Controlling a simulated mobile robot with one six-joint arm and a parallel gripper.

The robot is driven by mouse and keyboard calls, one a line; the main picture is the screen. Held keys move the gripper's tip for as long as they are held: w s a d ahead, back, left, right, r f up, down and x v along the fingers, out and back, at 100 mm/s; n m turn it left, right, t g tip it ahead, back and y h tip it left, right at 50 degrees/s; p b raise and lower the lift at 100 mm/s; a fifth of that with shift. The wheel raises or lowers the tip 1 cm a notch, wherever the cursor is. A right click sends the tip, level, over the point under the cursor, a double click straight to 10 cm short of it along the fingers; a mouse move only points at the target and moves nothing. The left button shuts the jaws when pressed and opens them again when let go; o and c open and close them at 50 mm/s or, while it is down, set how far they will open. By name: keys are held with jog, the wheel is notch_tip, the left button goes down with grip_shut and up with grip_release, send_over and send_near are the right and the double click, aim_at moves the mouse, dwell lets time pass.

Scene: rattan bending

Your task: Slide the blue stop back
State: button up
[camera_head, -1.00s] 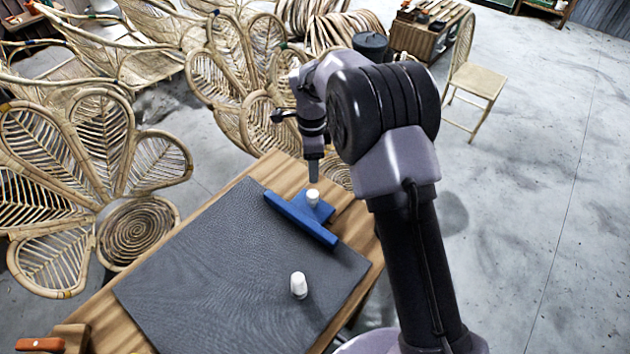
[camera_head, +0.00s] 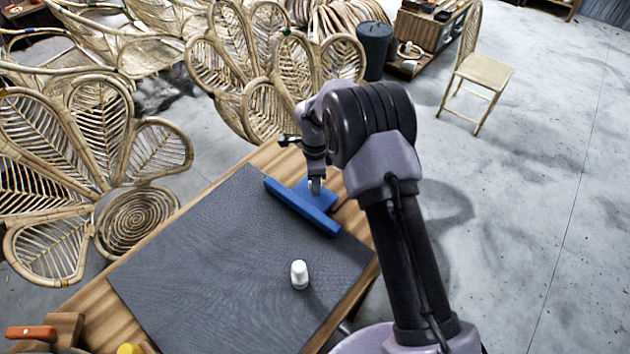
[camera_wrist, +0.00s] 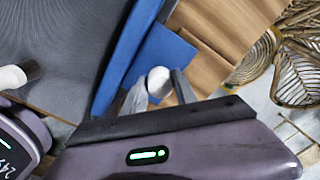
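The blue stop (camera_head: 304,206) is a long bar with a flat plate behind it, lying at the far right edge of the dark mat (camera_head: 230,260). A white knob stands up from the plate; it shows in the wrist view (camera_wrist: 159,80). My gripper (camera_head: 315,186) is down at the knob. In the wrist view my gripper (camera_wrist: 160,86) has its two fingers apart, one on each side of the knob. Firm contact with the knob cannot be made out. The bar (camera_wrist: 128,50) also shows in the wrist view, left of the knob.
A second white peg (camera_head: 300,273) stands on the mat's near right part. An orange-handled tool (camera_head: 30,332) and a yellow object (camera_head: 130,349) are at the near left. Bare wooden tabletop (camera_head: 270,157) shows behind the stop. Rattan chairs (camera_head: 60,180) crowd the left and back.

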grip_shut()
dwell(1.1)
